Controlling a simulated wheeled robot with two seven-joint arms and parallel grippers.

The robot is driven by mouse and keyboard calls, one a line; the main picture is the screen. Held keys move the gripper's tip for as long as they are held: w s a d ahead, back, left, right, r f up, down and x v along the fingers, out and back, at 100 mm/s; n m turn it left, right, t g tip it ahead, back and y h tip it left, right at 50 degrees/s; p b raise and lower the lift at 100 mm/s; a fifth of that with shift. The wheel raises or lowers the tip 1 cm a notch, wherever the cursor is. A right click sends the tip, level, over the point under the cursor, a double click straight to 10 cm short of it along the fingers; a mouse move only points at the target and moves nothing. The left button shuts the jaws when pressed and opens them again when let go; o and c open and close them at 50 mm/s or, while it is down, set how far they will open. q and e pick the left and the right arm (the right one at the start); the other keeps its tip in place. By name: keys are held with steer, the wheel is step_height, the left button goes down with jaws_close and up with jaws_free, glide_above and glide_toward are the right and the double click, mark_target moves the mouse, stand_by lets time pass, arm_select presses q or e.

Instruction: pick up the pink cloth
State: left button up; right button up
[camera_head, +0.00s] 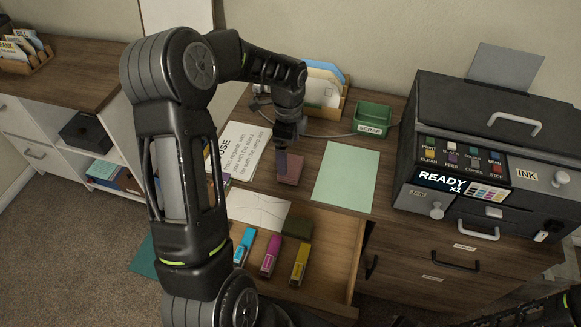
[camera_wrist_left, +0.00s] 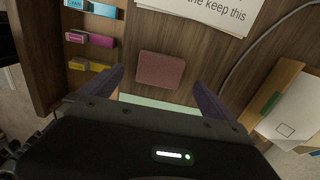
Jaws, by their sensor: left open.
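The pink cloth (camera_head: 291,169) is a small folded square lying flat on the desk, between a printed sheet and a pale green sheet. In the left wrist view the cloth (camera_wrist_left: 160,70) lies ahead of the fingers, near the middle between them. My left gripper (camera_head: 283,160) points down over the cloth and partly covers its left side in the head view. The left wrist view shows its two fingers (camera_wrist_left: 160,88) spread wide with nothing between them. I cannot tell the exact height of the fingertips above the cloth.
A pale green sheet (camera_head: 346,176) lies right of the cloth. A green scrap bin (camera_head: 373,118), an envelope holder (camera_head: 323,88) and a cable stand behind. A black printer (camera_head: 490,150) fills the right.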

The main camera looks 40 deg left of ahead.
mark_target(289, 165)
arm_select(q)
steer(key=shift+f, duration=0.15)
step_height(289, 165, down, 5)
steer(key=shift+f+p, duration=0.15)
steer(key=shift+p, duration=0.2)
steer(key=shift+c, duration=0.2)
stand_by(0.5)
steer(key=c, duration=1.2)
